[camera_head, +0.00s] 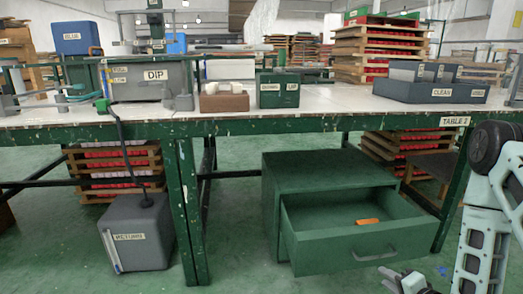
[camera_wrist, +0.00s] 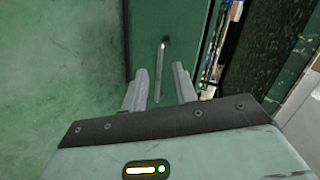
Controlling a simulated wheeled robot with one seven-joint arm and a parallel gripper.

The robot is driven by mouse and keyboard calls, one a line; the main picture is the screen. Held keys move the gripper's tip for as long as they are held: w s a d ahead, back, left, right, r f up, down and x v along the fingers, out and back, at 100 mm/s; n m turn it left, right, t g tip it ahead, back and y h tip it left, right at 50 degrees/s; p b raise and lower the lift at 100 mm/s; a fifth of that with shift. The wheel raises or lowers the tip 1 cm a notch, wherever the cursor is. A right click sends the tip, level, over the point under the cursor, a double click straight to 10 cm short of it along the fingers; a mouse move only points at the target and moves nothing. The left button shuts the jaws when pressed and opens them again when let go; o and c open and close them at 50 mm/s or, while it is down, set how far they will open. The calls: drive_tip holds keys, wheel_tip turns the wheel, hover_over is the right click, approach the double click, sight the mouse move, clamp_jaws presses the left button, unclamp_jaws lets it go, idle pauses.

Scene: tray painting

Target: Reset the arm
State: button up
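My arm stands at the right edge of the head camera view. My gripper (camera_head: 402,281) is low at the bottom right, in front of the open drawer (camera_head: 335,252) and a little right of its handle (camera_head: 375,254). An orange object (camera_head: 367,221) lies in the drawer.
The green cabinet (camera_head: 318,170) stands under the table (camera_head: 330,124). On the table are a DIP tank (camera_head: 154,90), a green box (camera_head: 278,91) and a CLEAN rack (camera_head: 430,91).

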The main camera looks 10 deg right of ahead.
drive_tip(key=s+a+r+n+g+p, duration=0.1)
drive_tip(key=a+r+n+g, duration=0.4)
drive_tip(key=a, duration=0.4)
drive_tip(key=s+a+r+n+g, duration=0.1)
drive_tip(key=a+r+n+g, duration=0.2)
drive_tip(key=a+r+n, duration=0.45)
drive_tip(key=s+a+r+n+g+h+p, duration=0.1)
drive_tip(key=s+a+r+n+g, duration=0.25)
drive_tip(key=s+r, duration=0.55)
drive_tip(key=s+a+r+n+g+h+p, duration=0.15)
drive_tip(key=s+a+r+n, duration=0.3)
drive_tip(key=s, duration=0.85)
wheel_tip(320, 180, up, 37)
drive_tip(key=p, duration=3.7)
drive_tip(key=shift+w+d+f, duration=0.15)
drive_tip(key=shift+w+f, duration=0.05)
drive_tip(key=shift+w, duration=0.15)
drive_tip(key=shift+y, duration=0.25)
